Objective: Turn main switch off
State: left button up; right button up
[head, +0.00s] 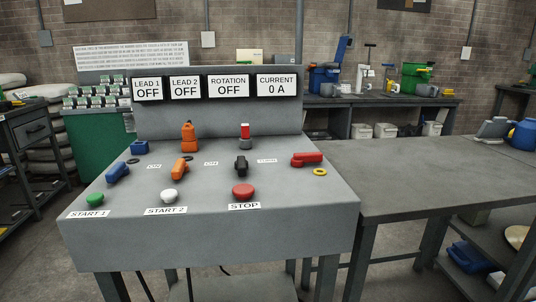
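A grey control console (205,240) stands in front of me in the head view. A red lever switch (307,159) lies sideways at the right of its sloped top, with a yellow ring (320,172) beside it. A black rotary handle (241,165), an orange one (180,168) and a blue one (118,172) stand to its left. Small labels near them are too small to read, so I cannot tell which is the main switch. Displays read LEAD 1 OFF (147,88), LEAD 2 OFF (184,87), ROTATION OFF (228,86) and CURRENT 0 A (276,85). Neither gripper is in view.
Green START 1 (95,200), white START 2 (169,196) and red STOP (243,191) buttons line the console's front. An orange bottle-shaped item (189,137) and a red-topped item (245,137) stand behind. A bare grey table (430,180) adjoins the right.

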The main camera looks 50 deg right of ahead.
aim_at(298, 160)
jog(key=z, duration=1.7)
